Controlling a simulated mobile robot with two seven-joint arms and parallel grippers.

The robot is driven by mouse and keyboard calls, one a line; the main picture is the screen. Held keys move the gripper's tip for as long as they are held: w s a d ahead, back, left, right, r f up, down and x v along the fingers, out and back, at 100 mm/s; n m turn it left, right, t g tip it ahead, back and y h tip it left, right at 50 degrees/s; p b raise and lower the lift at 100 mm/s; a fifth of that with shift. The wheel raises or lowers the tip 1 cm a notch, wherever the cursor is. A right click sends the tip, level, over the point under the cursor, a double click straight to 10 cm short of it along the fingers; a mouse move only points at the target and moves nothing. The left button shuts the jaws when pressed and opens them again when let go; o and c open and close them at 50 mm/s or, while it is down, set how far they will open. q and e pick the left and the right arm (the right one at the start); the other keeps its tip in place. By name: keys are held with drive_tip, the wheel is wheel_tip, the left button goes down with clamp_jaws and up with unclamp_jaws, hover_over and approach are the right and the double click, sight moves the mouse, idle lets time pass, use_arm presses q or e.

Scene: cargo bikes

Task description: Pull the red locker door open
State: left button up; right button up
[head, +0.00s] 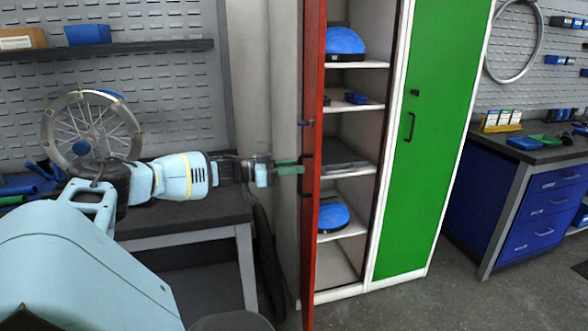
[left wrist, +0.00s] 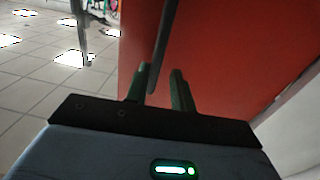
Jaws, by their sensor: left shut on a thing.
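The red locker door (head: 313,130) stands swung wide open, seen nearly edge-on in the head view. Its outer red face fills much of the left wrist view (left wrist: 235,50). A dark handle (left wrist: 162,45) on that face runs down between my left fingers. My left gripper (head: 290,170) reaches the door from the left at handle height and is shut on the handle; its green fingers also show in the left wrist view (left wrist: 161,88). The open locker (head: 345,170) shows shelves with blue helmets (head: 343,42) and small blue items. My right gripper is not in view.
A green locker door (head: 440,130) beside it is closed. A workbench (head: 190,215) with a spoked wheel (head: 92,130) stands at the left, close to my left arm. A blue drawer cabinet (head: 545,210) stands at the right. Grey floor (head: 420,305) in front of the lockers is clear.

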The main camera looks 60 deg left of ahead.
use_arm(q)
drive_tip(key=o, duration=0.3)
drive_tip(key=shift+w+a+r, duration=0.15)
drive_tip(key=shift+a+r, duration=0.15)
drive_tip(key=shift+a, duration=0.3)
drive_tip(key=shift+d, duration=0.1)
drive_tip(key=shift+f, duration=0.15)
drive_tip(key=v, duration=0.4)
drive_tip(key=p+v, duration=0.1)
drive_tip(key=v, duration=0.3)
drive_tip(key=shift+d, duration=0.25)
